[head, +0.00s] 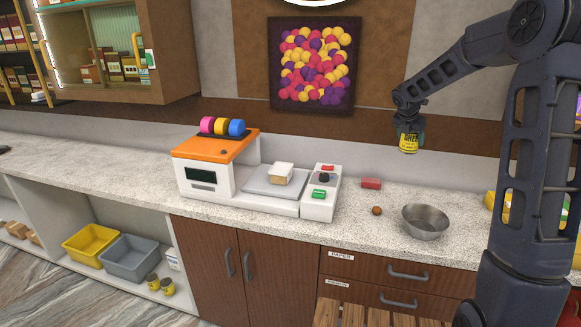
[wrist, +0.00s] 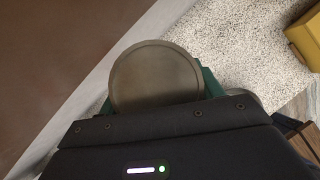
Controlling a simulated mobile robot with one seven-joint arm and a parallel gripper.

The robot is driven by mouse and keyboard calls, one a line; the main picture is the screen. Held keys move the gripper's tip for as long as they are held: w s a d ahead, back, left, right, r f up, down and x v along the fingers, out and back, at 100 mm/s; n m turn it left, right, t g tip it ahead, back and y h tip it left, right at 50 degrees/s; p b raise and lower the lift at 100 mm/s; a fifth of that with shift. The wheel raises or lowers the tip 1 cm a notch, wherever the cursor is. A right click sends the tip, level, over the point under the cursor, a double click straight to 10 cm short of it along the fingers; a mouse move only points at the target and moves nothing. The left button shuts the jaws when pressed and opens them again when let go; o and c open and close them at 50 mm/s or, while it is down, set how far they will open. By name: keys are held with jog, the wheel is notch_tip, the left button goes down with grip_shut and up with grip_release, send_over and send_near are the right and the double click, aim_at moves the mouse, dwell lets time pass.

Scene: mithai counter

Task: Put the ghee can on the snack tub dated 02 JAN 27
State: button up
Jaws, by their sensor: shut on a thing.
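My gripper (head: 408,128) is shut on a small yellow can (head: 409,145) with dark lettering, apparently the ghee can. It holds the can upright, well above the counter at the back right. In the wrist view the can's round grey-brown top (wrist: 156,76) sits between the teal fingers of my gripper (wrist: 160,92). I cannot make out a snack tub with a date in either view. Yellow items (head: 492,201) at the right edge are mostly hidden behind my arm, and a yellow thing (wrist: 307,36) shows at the wrist view's top right corner.
An orange-topped machine (head: 207,175) stands left. The counter's far left is mostly clear.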

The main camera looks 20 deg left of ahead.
jog(key=w+a+r+n, duration=0.1)
jog(key=a+r, duration=0.1)
jog(key=a, duration=0.5)
jog(key=a+r+n, duration=0.1)
jog(key=a+r, duration=0.1)
jog(key=a, duration=0.5)
notch_tip(320, 180, up, 7)
jog(key=n+y, duration=0.3)
send_over(281, 168)
jog(key=shift+t, duration=0.4)
notch_tip(281, 168, down, 19)
jog(key=shift+f, duration=0.15)
jog(key=shift+f, duration=0.55)
jog(key=o, duration=1.4)
